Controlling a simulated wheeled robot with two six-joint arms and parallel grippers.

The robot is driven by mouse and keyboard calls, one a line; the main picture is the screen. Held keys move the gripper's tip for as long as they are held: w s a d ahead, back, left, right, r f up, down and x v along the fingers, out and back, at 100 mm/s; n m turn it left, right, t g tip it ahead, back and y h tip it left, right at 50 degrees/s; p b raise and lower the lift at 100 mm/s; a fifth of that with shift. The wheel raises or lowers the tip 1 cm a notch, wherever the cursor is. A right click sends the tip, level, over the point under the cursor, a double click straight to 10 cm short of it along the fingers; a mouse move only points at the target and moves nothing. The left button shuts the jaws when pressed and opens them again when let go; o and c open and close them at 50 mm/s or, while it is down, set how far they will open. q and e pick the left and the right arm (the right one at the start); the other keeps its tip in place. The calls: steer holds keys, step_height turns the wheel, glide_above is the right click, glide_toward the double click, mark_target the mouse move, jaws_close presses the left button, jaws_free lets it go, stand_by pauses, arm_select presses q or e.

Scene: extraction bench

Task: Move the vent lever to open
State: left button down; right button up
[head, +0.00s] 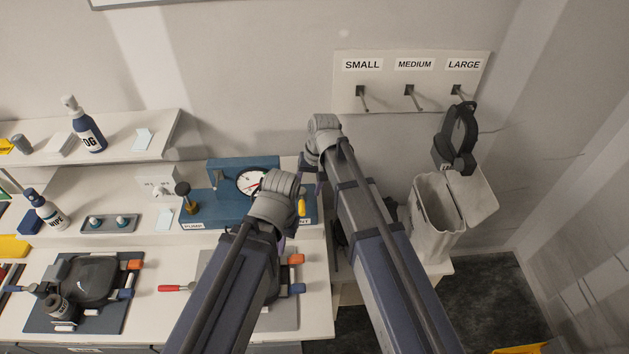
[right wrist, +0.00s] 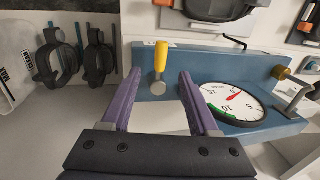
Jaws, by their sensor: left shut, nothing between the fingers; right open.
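The vent lever (head: 302,207) has a yellow handle and sits at the right end of the blue pump unit (head: 228,166). In the right wrist view the yellow handle (right wrist: 161,56) points up in the picture from a round metal pivot. My right gripper (head: 309,184) is open; in its wrist view the purple fingers (right wrist: 160,74) spread to either side of the lever's pivot, with nothing held and no clear contact. My left gripper (head: 284,232) is shut and empty, low in front of the unit, mostly hidden behind its own wrist. The lever's label is partly covered.
A round gauge (right wrist: 232,103) is right beside the lever, and a pump knob (head: 183,189) stands at the unit's left end. A grey mat (head: 214,262) lies in front. A bin (head: 434,215) stands at right, below wall hooks. Dark cuffs (right wrist: 60,60) hang nearby.

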mark_target(303, 204)
steer(key=shift+w+r, duration=0.15)
steer(key=f+b, duration=0.2)
steer(key=a+f+b, duration=0.1)
steer(key=f+b, duration=0.4)
steer(key=shift+a+f+b, duration=0.25)
steer(key=shift+f+b, duration=0.05)
steer(key=shift+b, duration=0.1)
steer(key=shift+c, duration=0.4)
jaws_close()
stand_by(1.0)
